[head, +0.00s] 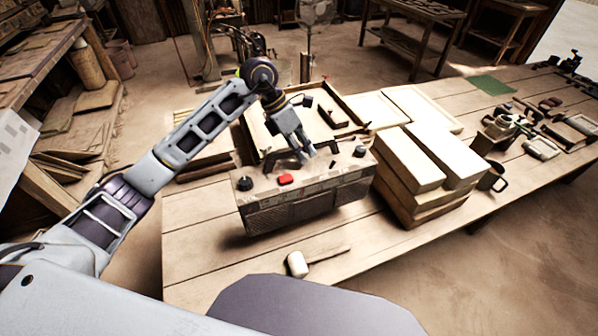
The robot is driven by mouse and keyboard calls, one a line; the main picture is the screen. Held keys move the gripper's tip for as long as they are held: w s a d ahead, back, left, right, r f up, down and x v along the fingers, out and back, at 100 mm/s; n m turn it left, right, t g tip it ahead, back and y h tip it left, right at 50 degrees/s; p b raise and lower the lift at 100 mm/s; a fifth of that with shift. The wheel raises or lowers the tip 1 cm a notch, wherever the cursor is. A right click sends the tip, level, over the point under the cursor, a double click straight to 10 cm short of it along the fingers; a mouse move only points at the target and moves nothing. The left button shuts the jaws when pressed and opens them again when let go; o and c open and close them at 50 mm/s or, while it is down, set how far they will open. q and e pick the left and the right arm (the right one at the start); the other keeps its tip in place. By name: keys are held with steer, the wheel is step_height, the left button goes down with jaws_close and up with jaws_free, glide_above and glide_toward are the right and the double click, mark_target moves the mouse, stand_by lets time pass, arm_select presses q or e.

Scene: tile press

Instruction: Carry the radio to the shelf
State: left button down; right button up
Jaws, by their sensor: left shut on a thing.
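The radio (308,200) is a worn box with a mesh front, dark knobs, a red button and a dark carry handle on top. It is at the near side of the wooden table, with a dark shadow under its front edge; I cannot tell whether it touches the table. My left gripper (303,149) comes down from above and is shut on the radio's handle; the fingertips partly hide the handle. A wooden shelf unit (38,62) stands at the far left, holding boards and a container. My right gripper is not in view.
The table (205,268) also bears stacked pale blocks (425,165) right of the radio, a wooden tray frame behind it, and a mallet (298,264) in front. A dark mug (491,177) and several tools lie farther right. A fan (312,20) stands behind.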

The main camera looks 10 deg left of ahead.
arm_select(q)
steer(key=shift+f+p, duration=0.35)
steer(key=shift+f, duration=2.6)
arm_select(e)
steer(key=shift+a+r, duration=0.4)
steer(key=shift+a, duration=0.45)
arm_select(q)
steer(key=shift+f, duration=0.1)
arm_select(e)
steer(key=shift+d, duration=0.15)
